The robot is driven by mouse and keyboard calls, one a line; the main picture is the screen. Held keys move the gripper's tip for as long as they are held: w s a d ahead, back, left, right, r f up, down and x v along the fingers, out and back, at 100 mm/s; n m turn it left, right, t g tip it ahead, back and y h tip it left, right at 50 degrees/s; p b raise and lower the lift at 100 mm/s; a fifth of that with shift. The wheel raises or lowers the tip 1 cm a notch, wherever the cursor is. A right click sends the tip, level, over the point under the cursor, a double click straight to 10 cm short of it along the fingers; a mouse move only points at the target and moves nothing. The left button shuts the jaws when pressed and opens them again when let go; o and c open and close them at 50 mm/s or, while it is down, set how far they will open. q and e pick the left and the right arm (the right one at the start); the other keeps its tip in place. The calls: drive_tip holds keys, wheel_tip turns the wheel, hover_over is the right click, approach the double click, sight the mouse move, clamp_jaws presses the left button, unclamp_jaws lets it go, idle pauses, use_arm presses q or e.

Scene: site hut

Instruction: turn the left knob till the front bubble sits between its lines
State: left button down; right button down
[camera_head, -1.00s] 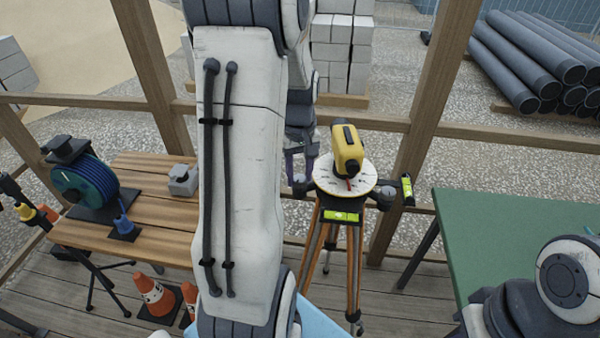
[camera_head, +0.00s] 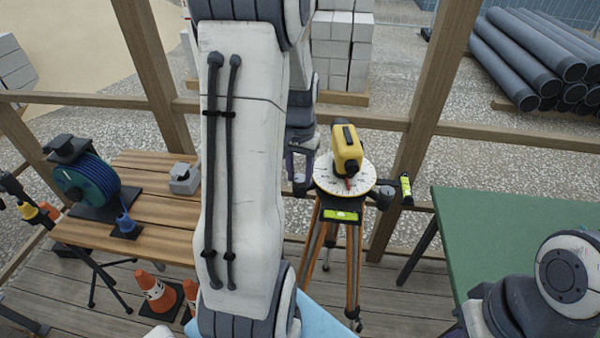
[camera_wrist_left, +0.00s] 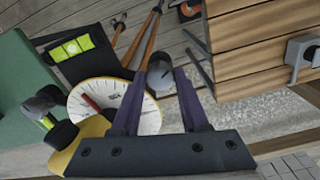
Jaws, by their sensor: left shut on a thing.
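The yellow level instrument (camera_head: 346,150) stands on a white round dial plate (camera_head: 326,177) on a wooden tripod. The front bubble vial (camera_head: 341,215) is a green strip below the plate's front edge; it also shows in the left wrist view (camera_wrist_left: 72,47). Its bubble is too small to place surely against the lines. The left knob (camera_head: 299,188) is grey, at the plate's left edge. My left gripper (camera_head: 301,178) is at this knob, partly behind my arm. In the left wrist view its dark fingers (camera_wrist_left: 160,76) are shut on the knob (camera_wrist_left: 159,74). My right gripper is out of view.
A second green vial (camera_head: 407,188) sticks out at the right, beside another grey knob (camera_head: 383,198). A wooden bench (camera_head: 155,215) with a cable reel (camera_head: 85,185) stands left, traffic cones (camera_head: 155,291) below it. A green table (camera_head: 510,225) is at the right.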

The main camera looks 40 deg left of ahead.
sight(300, 177)
use_arm(q)
drive_tip(key=shift+m, duration=0.3)
drive_tip(key=shift+c, duration=2.1)
unclamp_jaws()
wheel_tip(300, 177, up, 11)
drive_tip(key=b, duration=0.1)
drive_tip(key=shift+f+b, duration=0.2)
drive_tip(key=shift+b, duration=0.15)
